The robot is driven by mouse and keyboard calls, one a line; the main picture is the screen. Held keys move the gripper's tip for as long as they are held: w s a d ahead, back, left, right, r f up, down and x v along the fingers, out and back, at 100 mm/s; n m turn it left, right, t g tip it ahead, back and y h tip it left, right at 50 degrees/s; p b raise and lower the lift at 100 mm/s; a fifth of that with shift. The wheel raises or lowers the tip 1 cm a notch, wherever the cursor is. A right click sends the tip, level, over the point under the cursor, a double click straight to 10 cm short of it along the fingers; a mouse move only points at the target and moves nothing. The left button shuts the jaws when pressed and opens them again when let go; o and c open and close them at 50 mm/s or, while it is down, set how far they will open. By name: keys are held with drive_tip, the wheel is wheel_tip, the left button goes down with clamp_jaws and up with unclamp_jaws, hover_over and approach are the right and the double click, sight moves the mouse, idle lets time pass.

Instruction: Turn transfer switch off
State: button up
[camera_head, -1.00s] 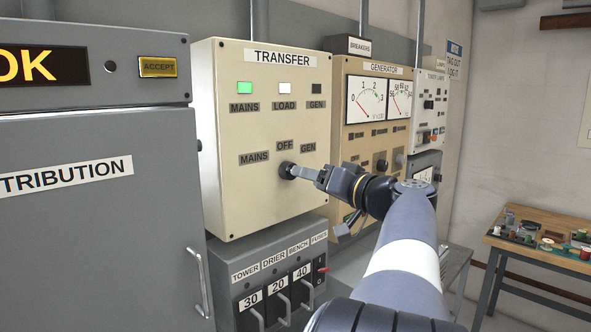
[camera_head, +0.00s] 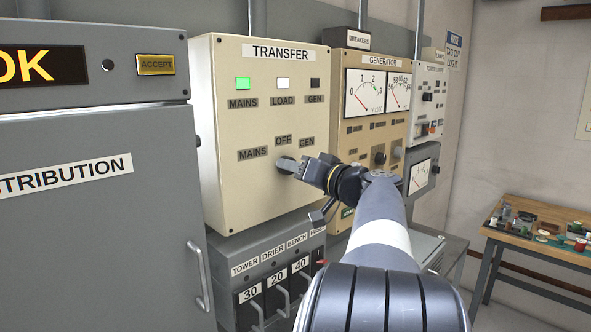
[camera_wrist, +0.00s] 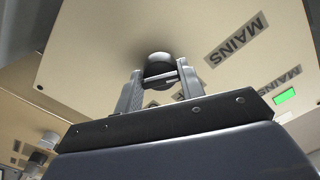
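The transfer switch knob (camera_head: 286,165) is a dark round knob low on the cream TRANSFER cabinet (camera_head: 222,190). MAINS, OFF and GEN labels sit around it, with OFF (camera_head: 283,140) just above it. My gripper (camera_head: 297,166) is at the knob and hides part of it. In the wrist view the knob (camera_wrist: 158,63) lies between my two fingertips (camera_wrist: 160,79), with a short bar across it that fills the gap from finger to finger. The pointer's exact direction is hard to read. The green MAINS lamp (camera_head: 243,84) and white LOAD lamp (camera_head: 283,84) are lit; the GEN lamp (camera_head: 315,83) is dark.
The grey distribution cabinet (camera_head: 95,225) stands to the left. A breaker box (camera_head: 262,290) with handles sits below the transfer cabinet. The generator panel (camera_head: 377,140) is close to the right, behind my arm. A wooden bench (camera_head: 555,258) stands at far right.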

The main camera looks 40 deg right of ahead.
drive_tip(key=c, duration=0.4)
drive_tip(key=shift+r+m+b, duration=0.1)
drive_tip(key=shift+m+b, duration=0.35)
drive_tip(key=shift+m, duration=5.35)
